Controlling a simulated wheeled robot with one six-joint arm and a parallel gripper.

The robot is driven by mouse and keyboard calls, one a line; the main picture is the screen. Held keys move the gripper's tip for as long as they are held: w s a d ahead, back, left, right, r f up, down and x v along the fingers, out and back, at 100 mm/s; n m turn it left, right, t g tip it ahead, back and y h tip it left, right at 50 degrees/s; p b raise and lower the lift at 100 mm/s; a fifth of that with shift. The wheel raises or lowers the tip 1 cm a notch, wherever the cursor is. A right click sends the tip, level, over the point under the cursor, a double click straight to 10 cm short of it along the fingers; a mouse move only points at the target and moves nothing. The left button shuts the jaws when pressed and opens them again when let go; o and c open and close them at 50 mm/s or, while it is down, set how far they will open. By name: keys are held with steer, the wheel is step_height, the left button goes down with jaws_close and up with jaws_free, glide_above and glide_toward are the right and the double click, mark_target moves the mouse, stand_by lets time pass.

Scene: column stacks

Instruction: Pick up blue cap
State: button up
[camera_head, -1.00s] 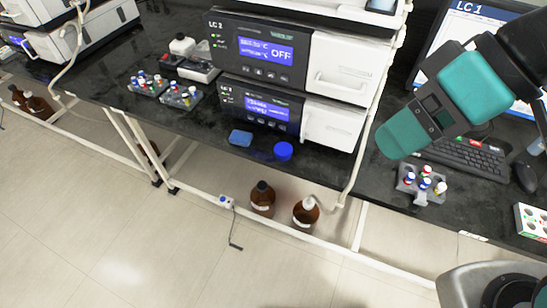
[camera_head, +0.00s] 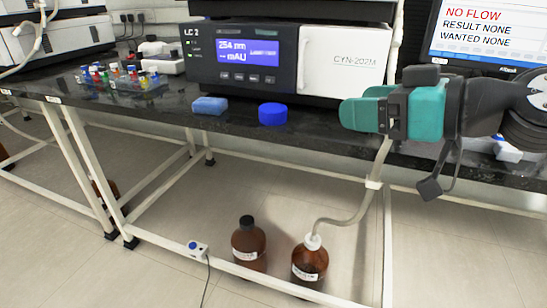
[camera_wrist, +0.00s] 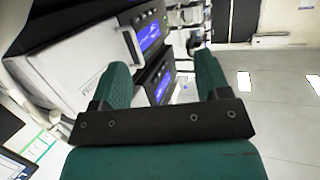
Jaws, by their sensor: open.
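The blue cap (camera_head: 272,114) is a round, bright blue cap on the front edge of the black bench, in front of the LC 2 instrument, in the head view. My gripper (camera_head: 352,108) is to the right of the cap, apart from it, with its teal fingers pointing left. In the wrist view my gripper (camera_wrist: 160,75) has its two teal fingers spread with nothing between them. I cannot make out the cap in the wrist view.
A light blue block (camera_head: 209,106) lies left of the cap. The LC 2 instrument (camera_head: 345,62) stands close behind. A rack of coloured vials (camera_head: 120,80) is further left. Brown bottles (camera_head: 249,243) stand on the floor below, one with a tube (camera_head: 358,212) rising from it.

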step_height(320, 180, down, 3)
steer(key=w+d+t+b, duration=0.1)
steer(key=b, duration=0.1)
steer(key=p, duration=1)
glide_toward(282, 111)
steer(key=shift+w+a+r, duration=0.15)
steer(key=shift+r, duration=0.2)
steer(key=p+x, duration=0.1)
steer(key=x, duration=0.2)
steer(key=p+x, duration=0.1)
steer(key=x, duration=0.3)
steer(key=p+x, duration=0.1)
steer(key=x, duration=0.2)
steer(key=shift+w+a+f+p, duration=0.1)
steer(key=shift+w+f+p, duration=0.05)
steer(key=shift+f+p, duration=0.25)
steer(key=c, duration=0.6)
